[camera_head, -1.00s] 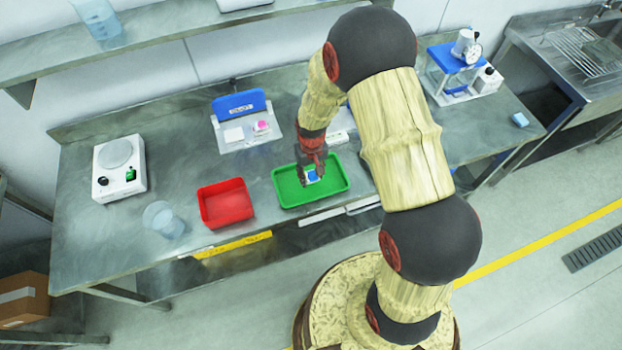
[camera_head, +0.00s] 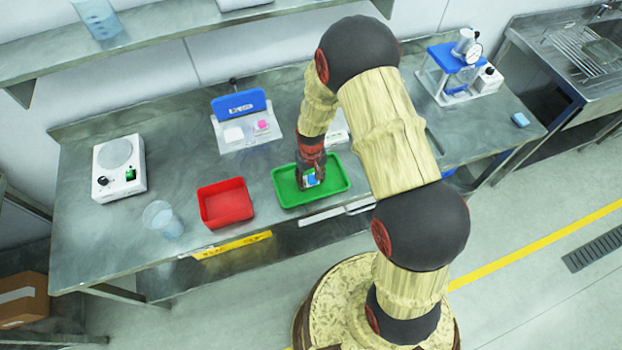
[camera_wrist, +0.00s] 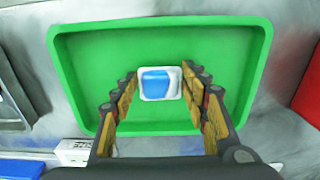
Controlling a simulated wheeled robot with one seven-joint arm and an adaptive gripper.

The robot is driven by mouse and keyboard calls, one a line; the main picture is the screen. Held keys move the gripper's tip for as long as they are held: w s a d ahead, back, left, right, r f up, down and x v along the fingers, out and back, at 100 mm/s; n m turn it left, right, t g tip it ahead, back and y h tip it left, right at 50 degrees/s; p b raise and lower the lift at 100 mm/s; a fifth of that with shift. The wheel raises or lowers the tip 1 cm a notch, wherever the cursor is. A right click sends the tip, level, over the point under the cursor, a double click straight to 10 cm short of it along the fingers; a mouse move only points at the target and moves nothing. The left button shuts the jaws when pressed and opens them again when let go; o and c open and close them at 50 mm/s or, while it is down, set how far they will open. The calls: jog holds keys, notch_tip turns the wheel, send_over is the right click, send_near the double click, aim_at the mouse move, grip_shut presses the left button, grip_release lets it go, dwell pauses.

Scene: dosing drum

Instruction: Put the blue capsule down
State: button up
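The blue capsule (camera_wrist: 156,84) shows in the wrist view as a blue patch in a white, rounded square body. My gripper (camera_wrist: 160,76) has a fingertip against its left and right sides and is shut on it. In the head view the capsule (camera_head: 311,180) shows between the fingers of my gripper (camera_head: 311,183), inside the outline of the green tray (camera_head: 339,188). The tray fills much of the wrist view (camera_wrist: 90,60), and its floor around the capsule is bare. I cannot tell whether the capsule touches the tray floor.
A red tray (camera_head: 225,204) stands left of the green one. A clear beaker (camera_head: 163,220) and a white scale (camera_head: 118,168) are farther left. Behind is a blue-backed stand (camera_head: 240,105) with a pink item (camera_head: 262,125). A gauge stand (camera_head: 460,70) is at the back right.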

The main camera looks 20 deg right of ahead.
jog(key=shift+o, duration=1)
jog(key=shift+w+r, duration=0.1)
jog(key=shift+r, duration=0.5)
notch_tip(320, 180, up, 11)
notch_tip(320, 180, up, 12)
jog(key=t, duration=0.1)
send_over(311, 181)
jog(key=s, duration=0.1)
jog(key=s+r+t, duration=0.2)
jog(key=s+r, duration=0.2)
jog(key=r, duration=0.4)
jog(key=s+r+t, duration=0.2)
jog(key=s+r, duration=1)
jog(key=s, duration=0.4)
jog(key=shift+t+p, duration=0.3)
